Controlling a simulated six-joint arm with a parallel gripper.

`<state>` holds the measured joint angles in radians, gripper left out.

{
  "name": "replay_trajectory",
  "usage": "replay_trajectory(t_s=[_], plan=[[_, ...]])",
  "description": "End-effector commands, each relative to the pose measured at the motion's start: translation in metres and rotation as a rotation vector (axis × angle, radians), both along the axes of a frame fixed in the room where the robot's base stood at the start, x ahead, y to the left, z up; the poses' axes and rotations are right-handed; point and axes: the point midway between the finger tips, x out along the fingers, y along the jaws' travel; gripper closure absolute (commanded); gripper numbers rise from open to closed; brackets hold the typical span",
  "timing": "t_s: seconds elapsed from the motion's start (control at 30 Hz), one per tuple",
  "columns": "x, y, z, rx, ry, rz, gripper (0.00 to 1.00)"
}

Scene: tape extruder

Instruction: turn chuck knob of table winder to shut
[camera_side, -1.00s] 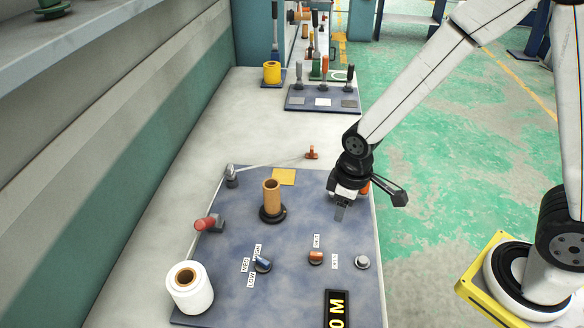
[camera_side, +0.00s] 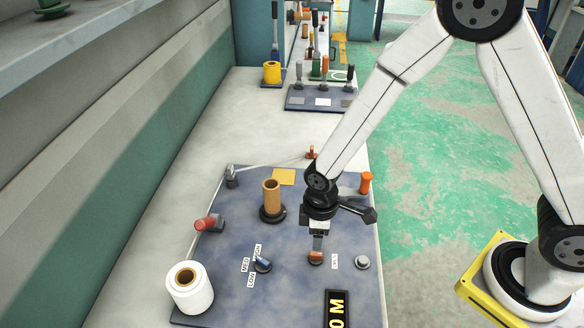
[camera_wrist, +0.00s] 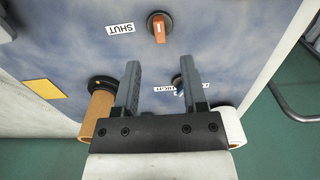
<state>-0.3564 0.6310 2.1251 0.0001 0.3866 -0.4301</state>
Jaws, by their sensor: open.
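The chuck knob, an orange knob on a black round base, shows in the wrist view (camera_wrist: 159,28) and in the side view (camera_side: 316,258). A white mark runs along its top. In the wrist view a "SHUT" label (camera_wrist: 120,28) lies left of it, upside down, and the knob's bar does not point at that label. My gripper (camera_side: 317,247) is over the knob, fingers down. In the wrist view the two fingers (camera_wrist: 160,70) are spread with nothing held, and the knob is beyond the tips. Whether the fingers touch the knob cannot be told from the side view.
On the blue winder plate (camera_side: 230,295) are a blue selector knob (camera_side: 263,264), a silver knob (camera_side: 362,262), a cardboard core (camera_side: 272,192), a white roll (camera_side: 190,290), a red handle (camera_side: 207,224) and an orange peg (camera_side: 366,182). The bench behind the plate (camera_side: 225,120) is mostly clear.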

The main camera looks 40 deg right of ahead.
Motion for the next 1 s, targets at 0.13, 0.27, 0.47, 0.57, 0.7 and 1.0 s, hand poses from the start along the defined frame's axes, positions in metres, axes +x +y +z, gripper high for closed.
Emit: replay_trajectory(t_s=[0.13, 0.27, 0.47, 0.57, 0.7, 1.0], plan=[[0.0, 0.0, -0.013, -0.001, 0.002, -0.001, 0.46], [0.0, 0.0, -0.026, 0.0, 0.001, -0.001, 0.46], [0.0, 0.0, -0.047, 0.0, 0.001, -0.001, 0.46], [0.0, 0.0, -0.055, 0.0, 0.0, -0.001, 0.46], [0.0, 0.0, -0.063, 0.0, 0.0, -0.001, 0.46], [0.0, 0.0, -0.067, 0.001, -0.001, -0.001, 0.46]])
